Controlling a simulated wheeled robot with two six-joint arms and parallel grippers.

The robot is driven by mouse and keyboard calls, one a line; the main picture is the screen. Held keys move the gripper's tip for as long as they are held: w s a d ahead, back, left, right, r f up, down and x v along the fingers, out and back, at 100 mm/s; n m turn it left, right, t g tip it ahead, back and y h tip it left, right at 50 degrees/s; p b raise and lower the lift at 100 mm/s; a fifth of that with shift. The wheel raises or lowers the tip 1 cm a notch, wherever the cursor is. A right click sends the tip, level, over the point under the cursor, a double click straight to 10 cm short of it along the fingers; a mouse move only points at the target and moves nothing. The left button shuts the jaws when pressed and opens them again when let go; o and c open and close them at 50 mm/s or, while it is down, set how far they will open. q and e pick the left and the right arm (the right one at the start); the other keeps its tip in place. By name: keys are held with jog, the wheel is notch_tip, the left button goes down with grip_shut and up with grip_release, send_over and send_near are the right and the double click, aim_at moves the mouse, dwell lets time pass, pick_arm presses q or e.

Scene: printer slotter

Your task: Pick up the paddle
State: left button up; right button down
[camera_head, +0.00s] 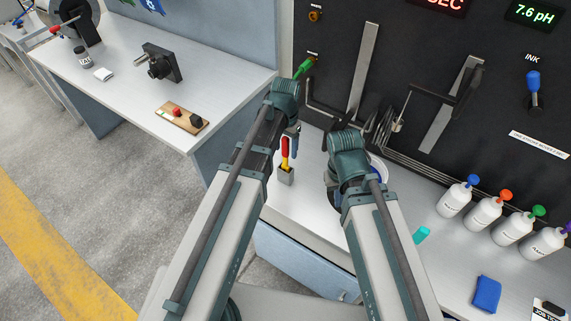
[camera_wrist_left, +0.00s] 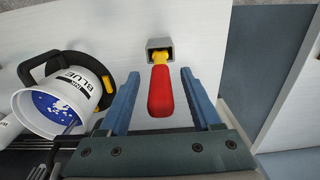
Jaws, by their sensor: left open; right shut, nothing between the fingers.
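The paddle, taken to be the red-handled tool with a yellow collar (camera_head: 285,150), stands in a small grey metal holder (camera_head: 286,175) on the bench. In the left wrist view the red handle (camera_wrist_left: 160,92) points toward me, and its lower end is hidden in the holder (camera_wrist_left: 159,46). My left gripper (camera_wrist_left: 158,75) is open, with one finger on each side of the handle; I cannot tell whether either touches it. In the head view its fingers (camera_head: 294,130) are just above the tool, partly hidden by my wrist. My right gripper (camera_head: 333,192) is shut and empty, mostly hidden behind its wrist.
A white bucket labelled BLUE (camera_wrist_left: 62,102) with a black handle lies left of the holder in the wrist view. Several white bottles (camera_head: 483,212), a blue cloth (camera_head: 486,294) and a dark panel with levers (camera_head: 440,120) are at the right. A separate workbench (camera_head: 130,100) stands left.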

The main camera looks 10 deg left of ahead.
pick_arm(q)
jog(key=shift+f, duration=0.75)
jog(key=shift+r, duration=0.1)
pick_arm(e)
jog(key=shift+f, duration=0.65)
pick_arm(q)
grip_shut()
jog(key=shift+r, duration=0.1)
pick_arm(e)
jog(key=shift+r, duration=0.1)
